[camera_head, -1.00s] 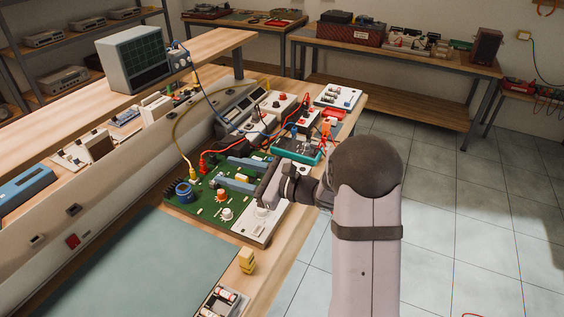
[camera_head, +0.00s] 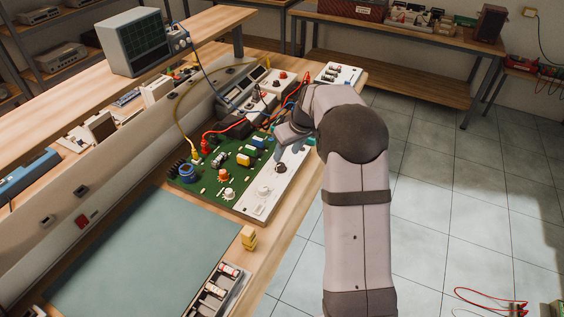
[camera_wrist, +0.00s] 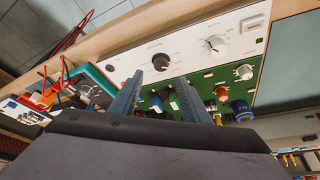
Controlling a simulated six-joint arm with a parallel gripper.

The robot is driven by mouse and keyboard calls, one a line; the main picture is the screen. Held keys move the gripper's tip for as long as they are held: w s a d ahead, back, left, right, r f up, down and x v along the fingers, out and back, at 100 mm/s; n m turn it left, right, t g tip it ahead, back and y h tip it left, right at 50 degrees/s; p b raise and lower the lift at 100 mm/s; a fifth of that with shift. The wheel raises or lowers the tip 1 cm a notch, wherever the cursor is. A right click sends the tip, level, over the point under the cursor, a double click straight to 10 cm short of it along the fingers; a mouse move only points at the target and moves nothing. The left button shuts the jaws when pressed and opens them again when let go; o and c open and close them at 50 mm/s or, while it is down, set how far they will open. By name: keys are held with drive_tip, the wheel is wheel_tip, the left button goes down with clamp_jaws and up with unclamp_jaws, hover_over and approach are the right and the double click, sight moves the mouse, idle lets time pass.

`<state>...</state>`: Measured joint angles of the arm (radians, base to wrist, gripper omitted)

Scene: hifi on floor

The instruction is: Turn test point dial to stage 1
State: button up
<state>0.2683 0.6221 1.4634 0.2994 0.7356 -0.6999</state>
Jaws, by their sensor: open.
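A green circuit board (camera_head: 213,187) with a white panel (camera_head: 262,190) along its right side lies on the bench. The panel carries a black knob (camera_head: 280,167), also seen in the wrist view (camera_wrist: 161,62), and a white dial (camera_wrist: 215,44) with a pointer and scale marks. The labels are too small to read, so I cannot tell which is the test point dial. My gripper (camera_wrist: 160,76) is open and empty. In the wrist view its fingertips lie just below the black knob, with apparent space around it. In the head view my gripper (camera_head: 290,135) is over the panel's far end.
Red and yellow leads, black modules and a teal-cased meter (camera_wrist: 98,88) crowd the bench beyond the board.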

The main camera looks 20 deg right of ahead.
sight(281, 165)
drive_tip(key=shift+p+x, duration=1.1)
drive_tip(key=shift+x, duration=2.55)
drive_tip(key=shift+a, duration=0.1)
drive_tip(key=shift+c, duration=0.3)
drive_tip(key=c, duration=1)
